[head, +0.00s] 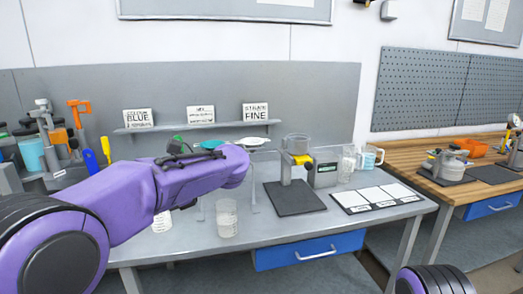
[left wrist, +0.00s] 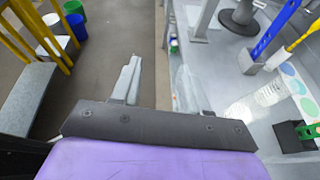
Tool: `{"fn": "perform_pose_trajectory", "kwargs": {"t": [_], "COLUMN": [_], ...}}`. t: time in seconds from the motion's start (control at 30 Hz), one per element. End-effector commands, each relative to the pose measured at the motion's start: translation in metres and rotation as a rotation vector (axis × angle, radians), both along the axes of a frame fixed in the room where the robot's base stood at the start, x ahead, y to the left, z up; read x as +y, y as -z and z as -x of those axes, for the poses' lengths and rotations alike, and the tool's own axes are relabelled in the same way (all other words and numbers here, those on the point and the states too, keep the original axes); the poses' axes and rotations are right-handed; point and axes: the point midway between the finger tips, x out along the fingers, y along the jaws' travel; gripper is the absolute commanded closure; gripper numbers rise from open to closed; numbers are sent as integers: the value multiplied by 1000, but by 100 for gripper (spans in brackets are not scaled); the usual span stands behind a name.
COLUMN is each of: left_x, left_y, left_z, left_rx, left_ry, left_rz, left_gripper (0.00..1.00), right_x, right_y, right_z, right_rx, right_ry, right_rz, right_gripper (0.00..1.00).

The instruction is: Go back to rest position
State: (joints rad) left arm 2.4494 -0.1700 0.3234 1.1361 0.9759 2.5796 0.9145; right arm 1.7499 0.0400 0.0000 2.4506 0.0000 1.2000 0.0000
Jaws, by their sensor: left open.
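My left arm (head: 150,195) reaches in from the left over the grey bench, and its end hides part of the bench top. The left gripper's fingers do not show clearly in the head view. In the left wrist view my left gripper (left wrist: 158,88) has its two pale fingers spread apart with nothing between them. It hangs over the bench edge, with floor to the left and bench top to the right. Only a dark rounded part of my right arm shows at the bottom right of the head view, and my right gripper is out of view.
The grey bench (head: 330,225) carries a clear beaker (head: 227,218), a stirrer stand (head: 295,198) and a white-panelled mat (head: 375,198). A shelf (head: 200,125) with signs stands behind. A tool rack is at left. In the wrist view, blue (left wrist: 268,32) and green bins stand on the floor.

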Motion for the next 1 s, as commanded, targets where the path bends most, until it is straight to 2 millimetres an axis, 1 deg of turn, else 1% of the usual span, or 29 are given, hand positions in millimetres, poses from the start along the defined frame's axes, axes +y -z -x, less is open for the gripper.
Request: {"fn": "perform_pose_trajectory", "kwargs": {"t": [0.17, 0.27, 0.3, 0.37, 0.47, 0.5, 0.57, 0.63, 0.67, 0.7, 0.77, 0.8, 0.87, 0.9, 0.97, 1.0], "left_x": [11, 18, 22, 27, 34, 35, 36, 36, 36, 36, 35, 35, 34, 34, 34, 34], "left_y": [-8, -11, -10, -5, 20, 33, 57, 90, 108, 132, 175, 204, 247, 275, 314, 338], "left_z": [-17, -29, -35, -45, -64, -70, -78, -83, -84, -83, -77, -69, -53, -39, -14, 6], "left_rx": [170, 314, 390, 529, 826, 944, 1114, 1316, 1407, 1531, 1725, 1850, 2023, 2127, 2271, 2356], "left_ry": [162, 268, 315, 393, 536, 588, 664, 753, 794, 853, 949, 1019, 1122, 1196, 1305, 1384], "left_rz": [-115, -219, -273, -362, -530, -590, -672, -764, -803, -854, -933, -982, -1050, -1091, -1143, -1174], "left_gripper": [56, 56, 56, 56, 56, 56, 56, 56, 56, 56, 56, 56, 56, 56, 56, 56], "right_x": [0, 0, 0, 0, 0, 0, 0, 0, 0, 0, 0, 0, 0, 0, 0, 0], "right_y": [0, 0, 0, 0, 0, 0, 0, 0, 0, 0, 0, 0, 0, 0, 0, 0], "right_z": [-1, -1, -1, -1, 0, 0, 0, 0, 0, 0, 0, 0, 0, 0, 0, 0], "right_rx": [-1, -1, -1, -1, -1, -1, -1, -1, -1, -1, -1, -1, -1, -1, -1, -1], "right_ry": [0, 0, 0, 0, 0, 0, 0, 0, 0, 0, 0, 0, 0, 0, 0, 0], "right_rz": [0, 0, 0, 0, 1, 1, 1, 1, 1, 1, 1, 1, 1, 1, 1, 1], "right_gripper": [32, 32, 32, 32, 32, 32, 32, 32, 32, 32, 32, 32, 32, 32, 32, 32]}}
